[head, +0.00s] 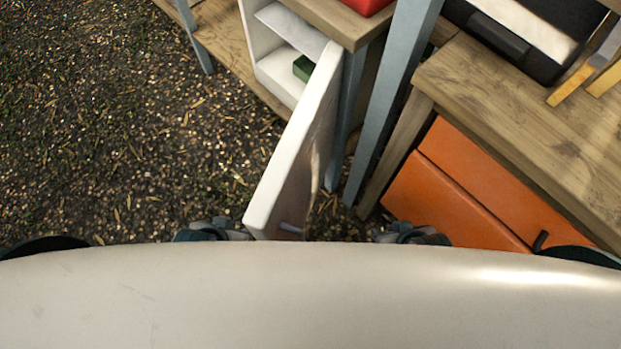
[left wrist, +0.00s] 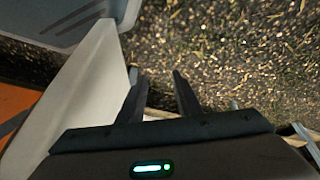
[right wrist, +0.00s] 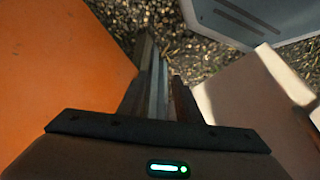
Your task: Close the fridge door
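The white fridge (head: 262,45) stands at the top middle of the head view. Its door (head: 290,150) hangs open toward me, its near end close to my body. My left gripper (head: 211,231) is low in the head view, left of the door. The left wrist view shows its fingers (left wrist: 159,76) apart and empty, with the white door (left wrist: 85,95) beside them on the left. My right gripper (head: 410,233) is right of the door. In the right wrist view its fingers (right wrist: 160,75) look apart, with grey bars showing between them and the door (right wrist: 240,95) to the right.
A wooden table with blue-grey legs (head: 392,95) stands right of the fridge. An orange cabinet (head: 450,190) sits under a wooden top (head: 520,110) at the right. A green item (head: 303,68) lies inside the fridge. Gravelly ground (head: 120,120) is clear at the left.

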